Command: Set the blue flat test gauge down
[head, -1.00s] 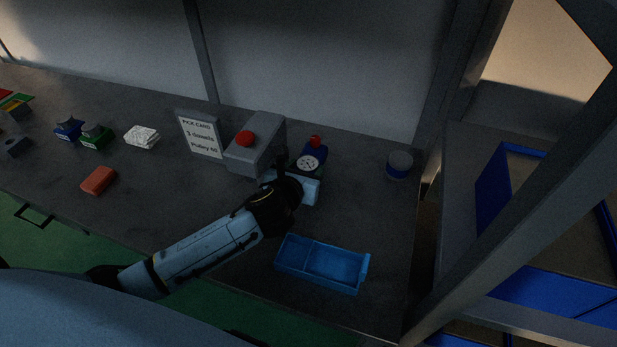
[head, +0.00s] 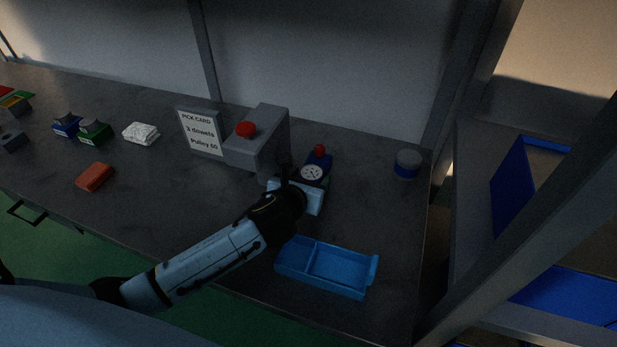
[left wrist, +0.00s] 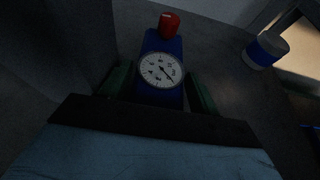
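The blue flat test gauge (head: 318,162) has a blue body, a white round dial and a red knob at its far end. It is at my left gripper (head: 307,178), in front of and to the right of the grey press. In the left wrist view the gauge (left wrist: 160,95) lies between the two green fingers of the left gripper (left wrist: 160,88), which are close against its sides. The dial faces the camera. I cannot tell whether its underside touches the bench. My right gripper is not in view.
A blue divided tray (head: 335,270) lies near the front edge. The grey press (head: 262,145) with a red button and a pick card (head: 200,132) stand behind. A grey-blue round can (head: 407,163) is at the right. Bench between gauge and can is clear.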

